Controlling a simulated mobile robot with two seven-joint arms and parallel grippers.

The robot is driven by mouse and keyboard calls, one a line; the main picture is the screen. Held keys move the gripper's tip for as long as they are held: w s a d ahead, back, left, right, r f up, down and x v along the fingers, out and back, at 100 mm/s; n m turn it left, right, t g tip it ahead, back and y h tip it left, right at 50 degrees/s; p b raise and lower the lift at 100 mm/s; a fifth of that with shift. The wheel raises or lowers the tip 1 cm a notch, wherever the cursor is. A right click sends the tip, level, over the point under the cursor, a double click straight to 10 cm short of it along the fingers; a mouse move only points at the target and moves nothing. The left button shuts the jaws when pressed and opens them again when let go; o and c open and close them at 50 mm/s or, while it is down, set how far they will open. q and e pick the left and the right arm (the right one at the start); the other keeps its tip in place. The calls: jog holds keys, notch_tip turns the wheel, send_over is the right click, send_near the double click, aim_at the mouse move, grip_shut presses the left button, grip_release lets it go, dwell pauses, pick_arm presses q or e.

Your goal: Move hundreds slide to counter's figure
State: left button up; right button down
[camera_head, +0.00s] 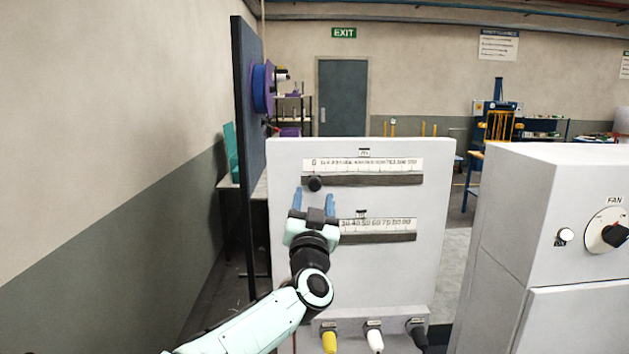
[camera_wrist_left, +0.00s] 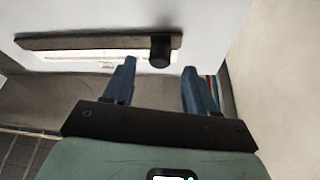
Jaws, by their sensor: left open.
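The upper slide has a black knob (camera_head: 314,184) at the left end of its dark slot (camera_head: 370,180), below a white number scale (camera_head: 365,164). I take it for the hundreds slide; its small label is unreadable. My left gripper (camera_head: 314,201) is open and empty, with blue fingers pointing up just below the knob. In the left wrist view, which is upside down, the knob (camera_wrist_left: 160,51) shows beyond and between the open fingertips (camera_wrist_left: 160,66), apparently not held. A lower slide (camera_head: 378,238) is partly hidden by my left gripper. I cannot make out a counter figure.
The grey-white panel (camera_head: 430,200) carries both slides, with yellow, white and black handles (camera_head: 374,340) below it. A dark upright board (camera_head: 248,150) with a blue-purple spool stands close on the left. A grey cabinet with a fan dial (camera_head: 606,233) stands on the right.

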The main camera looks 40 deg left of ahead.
aim_at(314, 187)
pick_arm(q)
jog(key=p+x, duration=0.1)
jog(key=x, duration=0.3)
jog(key=shift+w, duration=0.15)
pick_arm(e)
jog(key=shift+w+r, duration=0.8)
jog(key=shift+r, duration=0.35)
pick_arm(q)
jog(key=shift+c, duration=1)
grip_shut()
